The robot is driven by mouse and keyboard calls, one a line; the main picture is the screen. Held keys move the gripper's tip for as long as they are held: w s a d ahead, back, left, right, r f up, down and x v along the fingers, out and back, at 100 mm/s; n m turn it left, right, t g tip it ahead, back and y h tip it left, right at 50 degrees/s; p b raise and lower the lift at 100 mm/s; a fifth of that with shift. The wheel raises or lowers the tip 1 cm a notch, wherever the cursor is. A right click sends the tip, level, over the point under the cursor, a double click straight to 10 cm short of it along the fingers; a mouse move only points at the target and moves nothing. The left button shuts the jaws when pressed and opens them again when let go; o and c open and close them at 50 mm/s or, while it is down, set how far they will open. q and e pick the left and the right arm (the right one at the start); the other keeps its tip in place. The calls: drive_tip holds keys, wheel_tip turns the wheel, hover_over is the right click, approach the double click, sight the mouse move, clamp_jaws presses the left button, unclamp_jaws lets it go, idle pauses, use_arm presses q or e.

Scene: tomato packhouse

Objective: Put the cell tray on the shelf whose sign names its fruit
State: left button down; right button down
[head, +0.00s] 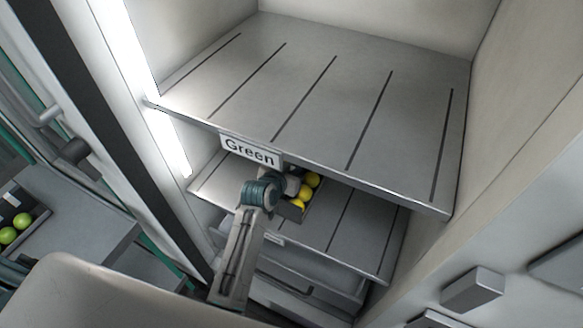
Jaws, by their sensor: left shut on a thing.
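The cell tray (293,211) is dark and holds yellow tomatoes (306,189). My left gripper (287,187) is shut on its near side, and the gripper and arm hide part of it. The tray is inside the cabinet, below the upper shelf (320,85) and over the lower shelf (345,228). I cannot tell whether it touches the lower shelf. The upper shelf is empty, and its sign (250,151) reads "Green". The lower shelf's sign (272,238) shows only partly beside my arm and is unreadable. My right gripper is out of view.
The upper shelf's front edge overhangs the tray closely. A drawer or bin (300,283) lies under the lower shelf. A bright light strip and door frame border the left. On a grey surface (85,225) at far left stands another dark tray (14,211) with green tomatoes.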

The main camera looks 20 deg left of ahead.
use_arm(q)
drive_tip(key=shift+f, duration=0.15)
drive_tip(key=c, duration=1.3)
unclamp_jaws()
drive_tip(key=shift+f, duration=0.1)
drive_tip(key=b+v, duration=0.1)
drive_tip(key=v, duration=1.1)
